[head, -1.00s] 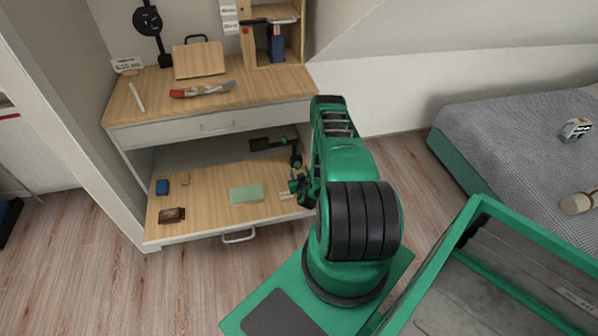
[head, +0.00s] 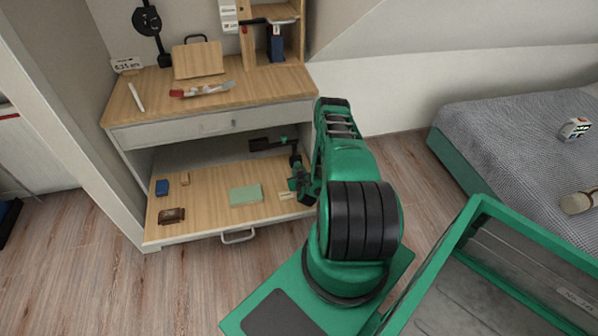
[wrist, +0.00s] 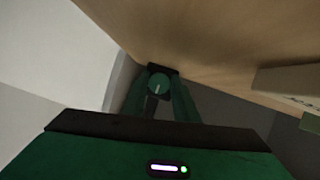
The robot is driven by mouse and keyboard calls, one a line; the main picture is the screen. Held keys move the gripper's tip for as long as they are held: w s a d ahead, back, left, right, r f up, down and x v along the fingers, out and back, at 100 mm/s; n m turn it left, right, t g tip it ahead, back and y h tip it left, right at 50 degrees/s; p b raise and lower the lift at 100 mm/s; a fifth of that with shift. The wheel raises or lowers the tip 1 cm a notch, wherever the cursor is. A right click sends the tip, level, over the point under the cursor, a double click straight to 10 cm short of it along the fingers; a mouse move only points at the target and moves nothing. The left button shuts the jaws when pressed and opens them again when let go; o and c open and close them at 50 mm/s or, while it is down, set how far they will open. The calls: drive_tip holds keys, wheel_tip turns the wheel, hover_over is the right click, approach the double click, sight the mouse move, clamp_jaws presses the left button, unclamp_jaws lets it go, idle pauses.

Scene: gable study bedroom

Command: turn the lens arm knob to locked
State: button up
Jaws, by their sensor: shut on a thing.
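In the wrist view, a round dark green knob (wrist: 159,83) with a pale pointer line sits between the two green fingers of my gripper (wrist: 160,100). The fingers are closed on its sides. A dark mount shows behind the knob; I see no readable lock marking. In the head view, my gripper (head: 301,186) is low at the right end of the open lower shelf. It is beside a dark upright stand with a flat dark plate (head: 262,145) reaching left, which looks like the lens arm. The knob is hidden there by my gripper and arm.
The pulled-out lower board (head: 205,207) holds a green pad (head: 245,195), a brown box (head: 171,215) and a small blue block (head: 162,187). The desktop and drawer front (head: 215,124) overhang the back. Open floor lies in front; a bed (head: 500,120) stands at right.

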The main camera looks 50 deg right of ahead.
drive_tip(key=m+y, duration=0.1)
drive_tip(key=m+t+y, duration=0.1)
drive_tip(key=m, duration=0.1)
drive_tip(key=shift+s+d+r, duration=0.1)
drive_tip(key=shift+d+r, duration=0.05)
drive_tip(key=shift+d, duration=0.2)
drive_tip(key=shift+d+m+t+y, duration=0.1)
drive_tip(key=shift+m+t+y, duration=0.4)
drive_tip(key=shift+m, duration=0.4)
drive_tip(key=shift+d, duration=0.1)
drive_tip(key=o, duration=0.9)
drive_tip(key=shift+o, duration=0.8)
drive_tip(key=shift+a, duration=0.25)
drive_tip(key=shift+a, duration=0.2)
drive_tip(key=shift+s+a, duration=0.1)
